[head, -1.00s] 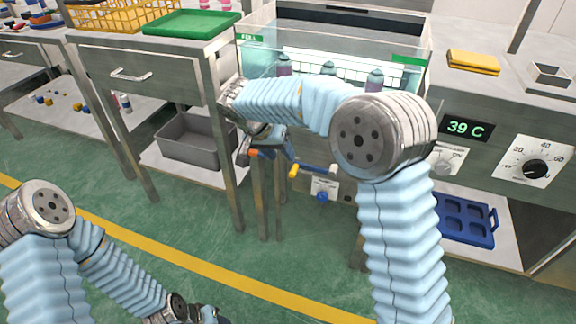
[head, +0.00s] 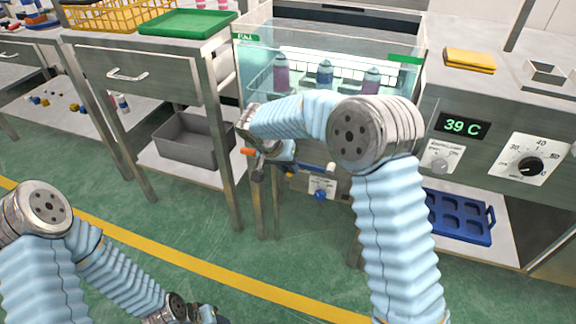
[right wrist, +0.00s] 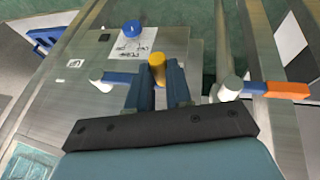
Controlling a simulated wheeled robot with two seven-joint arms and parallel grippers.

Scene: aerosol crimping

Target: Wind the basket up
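The winding crank has a blue arm (right wrist: 117,79) and a yellow grip (right wrist: 157,72), low on the tank front. My right gripper (right wrist: 159,84) has its fingers close around the yellow grip; no clear gap shows beside it. In the head view my right gripper (head: 274,166) covers most of the crank. The wire basket (head: 258,84) is inside the clear-walled tank (head: 300,40), with bottles (head: 325,74) standing in it; my right forearm hides its lower part. My left gripper (head: 208,316) is cut by the bottom edge, so its fingers cannot be made out.
An orange-ended lever (right wrist: 285,90) is close beside the crank. A blue knob (right wrist: 132,28) is on the tank panel. A steel drawer table (head: 140,75) with a green tray (head: 190,22) stands left. A grey bin (head: 190,140) and a blue rack (head: 458,215) sit on low shelves.

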